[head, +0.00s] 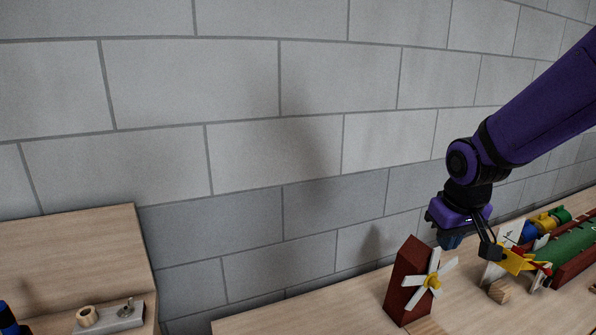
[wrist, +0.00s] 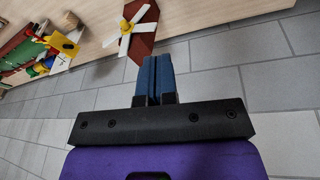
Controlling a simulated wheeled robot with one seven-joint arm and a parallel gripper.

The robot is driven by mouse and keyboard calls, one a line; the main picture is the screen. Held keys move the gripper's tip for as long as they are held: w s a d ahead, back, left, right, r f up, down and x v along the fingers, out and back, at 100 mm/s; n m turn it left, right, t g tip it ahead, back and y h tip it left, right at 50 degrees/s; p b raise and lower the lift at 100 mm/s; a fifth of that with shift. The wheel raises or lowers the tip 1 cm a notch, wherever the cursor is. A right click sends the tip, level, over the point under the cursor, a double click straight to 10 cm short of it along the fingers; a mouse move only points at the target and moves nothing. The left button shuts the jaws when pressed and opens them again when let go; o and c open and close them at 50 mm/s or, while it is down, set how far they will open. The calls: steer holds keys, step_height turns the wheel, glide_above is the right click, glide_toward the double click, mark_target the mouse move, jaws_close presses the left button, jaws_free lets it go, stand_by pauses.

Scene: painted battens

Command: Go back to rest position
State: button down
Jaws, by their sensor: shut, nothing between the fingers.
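My gripper (head: 450,241) is in the right part of the head view, at the end of my purple arm. It hangs above the wooden table, just to the right of the top of a dark red block, apart from it as far as I can see. In the wrist view its blue fingers (wrist: 155,76) are pressed together with nothing between them. The dark red block (head: 402,280) stands upright and carries a white four-bladed pinwheel with a yellow hub (head: 434,282). The pinwheel also shows ahead of the fingers in the wrist view (wrist: 126,27).
To the right are a yellow toy plane (head: 518,259), a green cylinder (head: 568,251) and a small wooden block (head: 500,291). A grey block wall (head: 240,160) runs behind the wooden table (head: 290,318). A separate wooden surface (head: 70,250) with a grey fitting (head: 112,318) is at left.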

steer(key=s+d+r+m+t, duration=0.1)
steer(key=s+r, duration=0.5)
steer(key=s, duration=0.3)
steer(key=s+r+t, duration=0.1)
steer(key=s+r, duration=0.5)
steer(key=s, duration=0.4)
steer(key=shift+d+m+y, duration=0.3)
steer(key=shift+d+m, duration=0.05)
steer(key=shift+m, duration=0.05)
steer(key=shift+r, duration=0.1)
stand_by(1.5)
